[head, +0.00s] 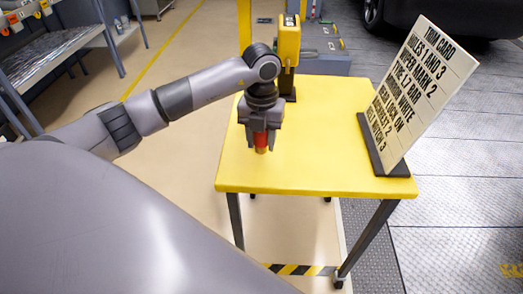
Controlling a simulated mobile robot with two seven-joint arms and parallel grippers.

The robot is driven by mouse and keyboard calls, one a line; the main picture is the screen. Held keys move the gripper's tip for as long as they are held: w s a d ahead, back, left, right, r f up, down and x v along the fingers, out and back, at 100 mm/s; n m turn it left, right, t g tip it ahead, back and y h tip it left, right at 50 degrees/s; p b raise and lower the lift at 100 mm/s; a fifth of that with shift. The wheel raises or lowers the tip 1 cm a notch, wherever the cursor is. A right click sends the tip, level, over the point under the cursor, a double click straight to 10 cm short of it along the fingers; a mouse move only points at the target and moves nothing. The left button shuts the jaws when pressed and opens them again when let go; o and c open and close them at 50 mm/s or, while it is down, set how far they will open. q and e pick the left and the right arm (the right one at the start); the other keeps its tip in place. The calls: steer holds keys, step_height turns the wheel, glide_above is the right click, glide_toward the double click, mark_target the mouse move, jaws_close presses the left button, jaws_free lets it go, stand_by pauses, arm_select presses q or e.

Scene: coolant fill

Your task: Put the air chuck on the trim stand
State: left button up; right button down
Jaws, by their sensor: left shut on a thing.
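My left gripper (261,136) points down over the left part of a yellow-topped table (325,155), the likely trim stand. It is shut on a small red piece with a brass-coloured tip (261,142), which looks like the air chuck. Its upper part is hidden between the fingers. The tip points down at the yellow top; I cannot tell whether it touches. My right gripper is not in view.
A white trim card (420,90) leans in a dark base on the table's right side. A yellow device (288,45) stands behind my left wrist at the back edge. The table's middle and front are clear. Shelving (60,55) is at the far left.

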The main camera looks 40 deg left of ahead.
mark_target(261, 162)
arm_select(q)
step_height(261, 162, down, 4)
steer(key=shift+f, duration=0.15)
steer(key=shift+f, duration=0.15)
steer(key=o, duration=0.9)
steer(key=shift+r, duration=0.25)
step_height(261, 162, up, 12)
steer(key=shift+f, duration=0.1)
